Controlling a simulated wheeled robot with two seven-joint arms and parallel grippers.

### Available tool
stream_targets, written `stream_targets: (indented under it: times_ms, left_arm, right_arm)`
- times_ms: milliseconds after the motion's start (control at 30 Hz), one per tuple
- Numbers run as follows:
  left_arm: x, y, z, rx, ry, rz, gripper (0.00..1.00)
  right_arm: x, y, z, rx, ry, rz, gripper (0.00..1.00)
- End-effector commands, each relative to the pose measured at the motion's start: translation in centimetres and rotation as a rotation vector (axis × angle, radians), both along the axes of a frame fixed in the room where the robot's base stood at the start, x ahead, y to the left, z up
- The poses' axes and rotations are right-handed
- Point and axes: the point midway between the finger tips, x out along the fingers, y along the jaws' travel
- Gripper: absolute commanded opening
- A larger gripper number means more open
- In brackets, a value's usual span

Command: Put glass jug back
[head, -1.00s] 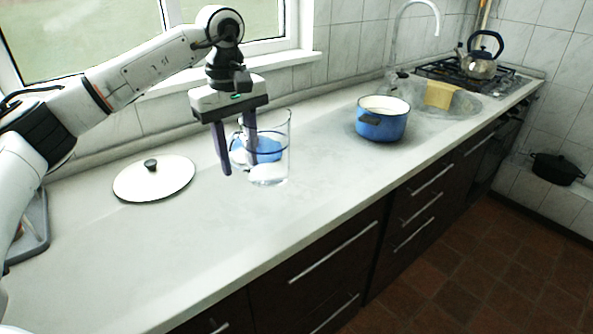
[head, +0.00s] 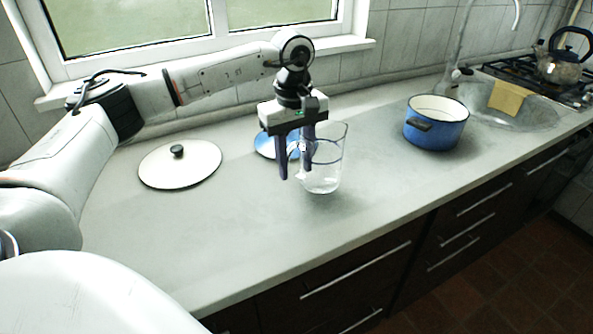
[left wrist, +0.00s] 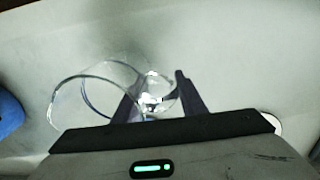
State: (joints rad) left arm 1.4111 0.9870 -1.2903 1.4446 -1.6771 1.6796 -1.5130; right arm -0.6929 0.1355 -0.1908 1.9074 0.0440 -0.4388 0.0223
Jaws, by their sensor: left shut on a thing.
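The clear glass jug (head: 326,172) is upright over the middle of the counter in the head view. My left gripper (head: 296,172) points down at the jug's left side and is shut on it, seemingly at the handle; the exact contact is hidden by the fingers. I cannot tell whether the jug's base touches the counter. In the left wrist view the jug's round rim (left wrist: 85,103) shows left of and between the fingers (left wrist: 160,100). My right gripper is not in view.
A white lid with a black knob (head: 180,164) lies left of the gripper. A blue round thing (head: 265,146) is partly hidden behind the gripper. A blue pot (head: 436,124) stands to the right, before the sink with a yellow cloth (head: 508,98). The front counter is clear.

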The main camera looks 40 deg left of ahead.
Motion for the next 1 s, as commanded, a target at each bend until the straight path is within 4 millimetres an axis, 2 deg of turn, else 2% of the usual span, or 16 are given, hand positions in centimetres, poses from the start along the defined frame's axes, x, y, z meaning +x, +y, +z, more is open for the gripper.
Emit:
stream_targets:
  times_ms: [100, 200, 533, 567, 667, 1000]
  left_arm:
    - [0.0, 0.0, -1.7, 0.001, 0.002, 0.0, 0.0]
    - [0.0, 0.0, -2.5, 0.001, -0.001, 0.0, 0.0]
    - [0.0, 0.0, -2.9, 0.0, -0.002, 0.0, 0.0]
    - [0.0, 0.0, -3.0, 0.002, 0.001, 0.0, 0.39]
    - [0.0, 0.0, -2.9, 0.002, 0.001, 0.0, 0.56]
    - [0.0, 0.0, -2.6, 0.001, 0.001, 0.0, 0.56]
  right_arm:
    - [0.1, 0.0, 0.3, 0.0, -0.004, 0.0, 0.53]
    - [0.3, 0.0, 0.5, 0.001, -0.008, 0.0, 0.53]
    - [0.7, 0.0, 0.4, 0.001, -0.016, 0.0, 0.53]
    - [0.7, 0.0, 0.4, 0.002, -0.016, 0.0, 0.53]
    - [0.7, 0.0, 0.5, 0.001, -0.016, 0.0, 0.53]
    - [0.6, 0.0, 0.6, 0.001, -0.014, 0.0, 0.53]
